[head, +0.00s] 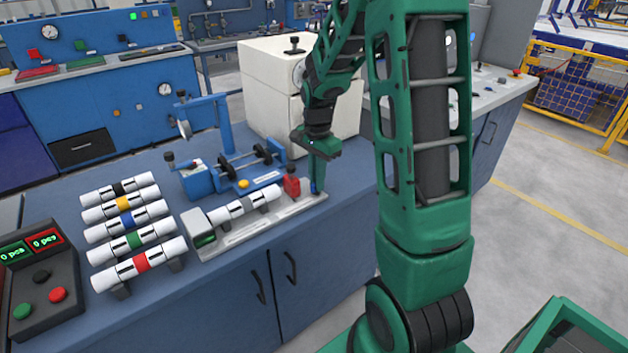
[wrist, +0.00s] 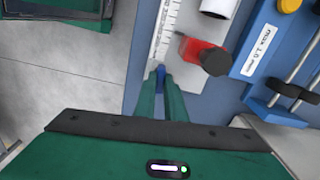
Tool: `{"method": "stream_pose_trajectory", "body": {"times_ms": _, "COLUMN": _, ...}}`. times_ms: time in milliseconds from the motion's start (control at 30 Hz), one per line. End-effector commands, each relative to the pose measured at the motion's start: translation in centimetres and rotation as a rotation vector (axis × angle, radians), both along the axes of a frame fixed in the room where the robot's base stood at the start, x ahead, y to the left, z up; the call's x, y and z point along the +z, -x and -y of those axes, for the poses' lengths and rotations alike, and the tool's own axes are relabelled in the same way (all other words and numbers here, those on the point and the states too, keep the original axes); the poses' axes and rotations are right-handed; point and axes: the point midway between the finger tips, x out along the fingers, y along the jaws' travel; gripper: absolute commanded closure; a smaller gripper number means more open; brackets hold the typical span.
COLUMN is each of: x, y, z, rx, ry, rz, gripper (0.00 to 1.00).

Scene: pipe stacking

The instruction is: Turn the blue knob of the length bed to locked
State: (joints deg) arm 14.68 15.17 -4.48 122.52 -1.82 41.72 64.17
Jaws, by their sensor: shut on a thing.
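The length bed (head: 240,237) is a pale grey rail with a scale, at the front edge of the blue bench. A white pipe with a grey band (head: 243,206) lies along it. A red block (head: 291,186) with a dark knob stands near its right end. The blue knob (wrist: 160,72) is at the end of the bed, mostly hidden between my fingers. My gripper (head: 316,188) points down over that end and is shut on the blue knob. In the wrist view its green fingers (wrist: 162,90) sit on both sides of it. I cannot tell the knob's angle.
Several white pipes with coloured bands (head: 125,205) lie on a rack at left. A counter box with buttons (head: 40,285) stands farther left. A blue device with rollers (head: 235,165) stands behind the bed, and white cabinets (head: 275,85) behind that.

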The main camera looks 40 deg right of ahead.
Motion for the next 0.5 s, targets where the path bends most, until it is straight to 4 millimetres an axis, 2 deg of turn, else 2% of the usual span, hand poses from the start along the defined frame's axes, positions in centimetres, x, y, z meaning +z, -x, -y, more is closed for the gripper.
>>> {"method": "stream_pose_trajectory", "body": {"times_ms": 500, "x": 0.09, "y": -0.31, "z": -0.42, "rx": -0.114, "ry": -0.004, "rz": 0.006, "gripper": 1.0}}
